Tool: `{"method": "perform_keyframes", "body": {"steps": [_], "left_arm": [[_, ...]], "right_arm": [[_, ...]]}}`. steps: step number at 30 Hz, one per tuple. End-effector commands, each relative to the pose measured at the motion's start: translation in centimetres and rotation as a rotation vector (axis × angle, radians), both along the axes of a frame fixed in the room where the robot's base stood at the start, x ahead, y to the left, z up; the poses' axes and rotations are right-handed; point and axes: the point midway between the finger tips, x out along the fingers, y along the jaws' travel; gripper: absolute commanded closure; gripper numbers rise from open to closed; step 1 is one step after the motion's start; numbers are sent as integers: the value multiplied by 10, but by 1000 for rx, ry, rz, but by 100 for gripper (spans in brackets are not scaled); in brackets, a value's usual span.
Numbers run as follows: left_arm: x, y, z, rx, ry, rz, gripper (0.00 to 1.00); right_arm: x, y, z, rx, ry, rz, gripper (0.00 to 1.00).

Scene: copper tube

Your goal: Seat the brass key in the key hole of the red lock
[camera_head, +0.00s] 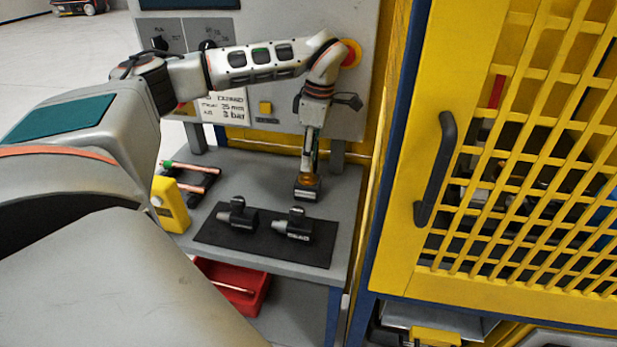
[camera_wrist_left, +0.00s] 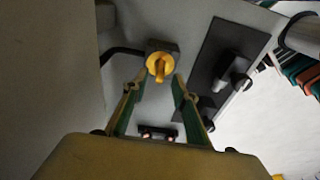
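My left gripper (camera_head: 308,163) points down over a small dark block (camera_head: 307,193) on the grey bench. In the left wrist view the gripper (camera_wrist_left: 159,82) is open, its green-sided fingers apart. A round, yellow brass-coloured piece with a raised bar (camera_wrist_left: 158,66) sits on the dark block (camera_wrist_left: 153,46), just beyond and between the fingertips. It also shows as an orange-brown part (camera_head: 308,181) under the gripper. I cannot tell whether this is the brass key or whether the fingers touch it. I see no clearly red lock. My right gripper is not in view.
A black mat (camera_head: 210,235) carries two dark clamp-like fixtures (camera_head: 238,214) (camera_head: 295,226). Copper tubes (camera_head: 193,166) lie on a rack near a yellow box (camera_head: 171,205). A red bin (camera_head: 235,287) is below. A yellow mesh cabinet (camera_head: 400,250) stands right.

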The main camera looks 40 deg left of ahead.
Motion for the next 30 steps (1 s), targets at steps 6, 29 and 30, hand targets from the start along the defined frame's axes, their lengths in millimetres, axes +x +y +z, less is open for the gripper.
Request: {"method": "perform_keyframes", "body": {"steps": [6,29,30], "left_arm": [[-3,3,-28,0,2,0,72],[-2,3,-31,-1,0,0,100],[-2,3,-30,-1,0,0,100]], "right_arm": [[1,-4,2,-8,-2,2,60],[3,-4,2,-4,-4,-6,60],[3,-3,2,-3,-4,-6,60]]}}
